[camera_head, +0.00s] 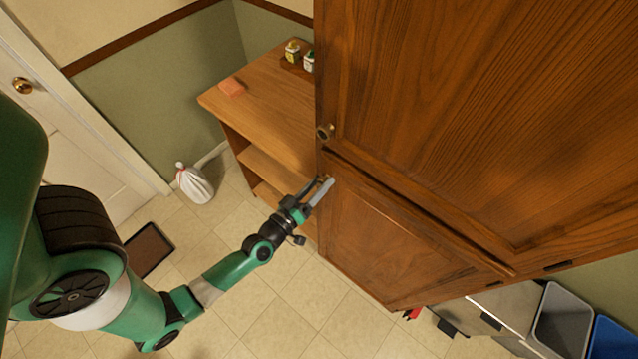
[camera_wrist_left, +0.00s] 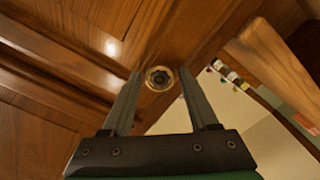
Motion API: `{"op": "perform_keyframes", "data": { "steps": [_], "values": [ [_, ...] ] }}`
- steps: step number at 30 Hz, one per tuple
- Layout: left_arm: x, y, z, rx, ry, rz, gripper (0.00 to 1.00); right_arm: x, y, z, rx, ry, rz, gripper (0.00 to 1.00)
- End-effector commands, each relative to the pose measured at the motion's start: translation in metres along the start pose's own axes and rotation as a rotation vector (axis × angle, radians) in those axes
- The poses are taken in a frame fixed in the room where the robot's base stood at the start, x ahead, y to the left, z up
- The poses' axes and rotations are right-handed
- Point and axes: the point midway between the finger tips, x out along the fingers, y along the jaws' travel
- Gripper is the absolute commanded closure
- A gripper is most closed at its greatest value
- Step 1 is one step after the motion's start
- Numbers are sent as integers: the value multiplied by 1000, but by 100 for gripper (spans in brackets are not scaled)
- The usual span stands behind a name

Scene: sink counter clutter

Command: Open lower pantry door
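The lower pantry door (camera_head: 385,240) is brown wood and looks shut, below the larger upper door (camera_head: 460,110). My left gripper (camera_head: 325,182) is at the upper left corner of the lower door. In the left wrist view, my left gripper (camera_wrist_left: 160,72) is open, with a round dark brass knob (camera_wrist_left: 158,77) showing between its fingertips. Gaps show on both sides of the knob, so the fingers do not look closed on it. In the head view this knob is hidden by the gripper. My right gripper is not in view.
The upper door has its own knob (camera_head: 324,131) just above my gripper. A wooden shelf unit (camera_head: 262,95) with a sponge (camera_head: 232,87) stands left of the pantry. Tiled floor before the door is clear.

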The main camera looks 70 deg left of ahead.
Motion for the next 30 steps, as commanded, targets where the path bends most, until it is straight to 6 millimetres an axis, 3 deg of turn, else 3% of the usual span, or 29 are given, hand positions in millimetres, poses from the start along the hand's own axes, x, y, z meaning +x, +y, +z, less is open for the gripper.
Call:
{"op": "perform_keyframes", "data": {
  "steps": [1,9,30],
  "values": [
    [0,0,0,0,0,0,51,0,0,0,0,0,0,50],
    [0,0,0,0,0,0,99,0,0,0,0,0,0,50],
    [0,0,0,-1,0,0,100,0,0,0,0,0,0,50]
  ]
}}
